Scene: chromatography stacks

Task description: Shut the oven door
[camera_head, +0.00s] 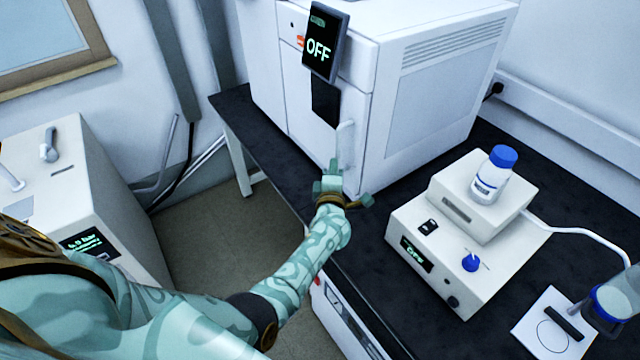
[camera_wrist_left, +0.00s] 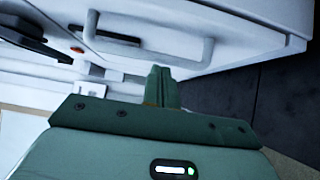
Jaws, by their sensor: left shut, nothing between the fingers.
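The oven (camera_head: 430,100) is a large white cabinet on the dark bench, with a dark display reading OFF (camera_head: 318,48) at its front. Its door (camera_head: 300,110) looks flush or nearly flush with the cabinet; I cannot tell whether a small gap is left. The pale door handle (camera_head: 345,143) also shows in the left wrist view (camera_wrist_left: 150,52) as a long bar. My left gripper (camera_head: 334,168) is shut and empty, just below the handle in the head view. Its closed fingers (camera_wrist_left: 161,84) point at the door close to the bar; contact is unclear. My right gripper is not in view.
A beige stirrer-like device (camera_head: 440,270) with a blue-capped bottle (camera_head: 491,173) on top stands right of my left gripper. A white card (camera_head: 552,325) lies at the lower right. A beige unit (camera_head: 75,190) stands left, with open floor (camera_head: 215,235) between.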

